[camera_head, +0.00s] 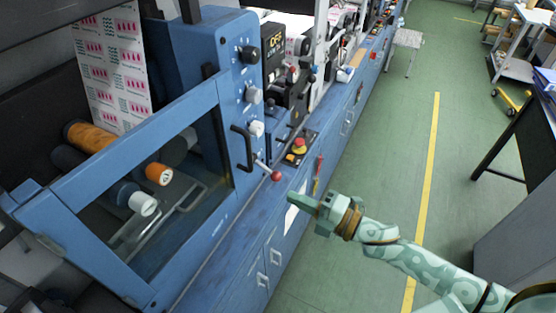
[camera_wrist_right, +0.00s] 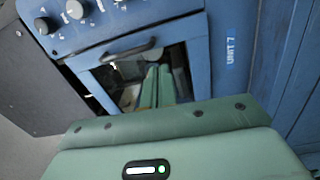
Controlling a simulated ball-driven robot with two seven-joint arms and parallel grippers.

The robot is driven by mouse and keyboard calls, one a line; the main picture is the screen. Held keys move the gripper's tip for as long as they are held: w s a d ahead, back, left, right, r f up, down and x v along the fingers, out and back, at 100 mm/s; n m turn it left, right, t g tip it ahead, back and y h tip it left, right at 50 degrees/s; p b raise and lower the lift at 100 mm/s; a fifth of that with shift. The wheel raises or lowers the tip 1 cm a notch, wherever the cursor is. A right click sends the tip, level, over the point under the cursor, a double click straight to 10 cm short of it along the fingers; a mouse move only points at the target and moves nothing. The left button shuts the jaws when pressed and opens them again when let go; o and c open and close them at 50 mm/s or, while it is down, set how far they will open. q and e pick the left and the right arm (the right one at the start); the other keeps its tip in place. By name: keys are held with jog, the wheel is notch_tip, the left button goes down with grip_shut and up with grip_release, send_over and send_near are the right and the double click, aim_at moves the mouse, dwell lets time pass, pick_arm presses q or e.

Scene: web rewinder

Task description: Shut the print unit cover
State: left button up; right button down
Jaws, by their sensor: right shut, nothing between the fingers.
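The print unit cover (camera_head: 120,148) is a blue frame with a clear window on the blue machine at the left of the head view. Rollers show through the window. A black handle (camera_head: 242,148) stands on its right edge. In the wrist view the cover (camera_wrist_right: 100,84) lies ahead, with its handle (camera_wrist_right: 130,50) along the upper edge. How far the cover stands open is hard to tell. My right gripper (camera_head: 291,198) is shut and empty, right of and below the handle, apart from it in the picture. My left gripper is not in view.
A lever with a red knob (camera_head: 276,176) sticks out between the cover and my right gripper. A red stop button (camera_head: 299,144) sits on the ledge beyond. Knobs (camera_head: 249,54) line the blue panel. The green floor (camera_head: 400,130) along the machine is open.

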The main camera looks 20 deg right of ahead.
send_near(239, 171)
jog(key=shift+h, duration=0.3)
jog(key=p+x, duration=0.1)
jog(key=x, duration=0.4)
jog(key=shift+w+a+r, duration=0.1)
jog(key=shift+w+a, duration=0.1)
jog(key=shift+w, duration=0.1)
jog(key=shift+w+a, duration=0.4)
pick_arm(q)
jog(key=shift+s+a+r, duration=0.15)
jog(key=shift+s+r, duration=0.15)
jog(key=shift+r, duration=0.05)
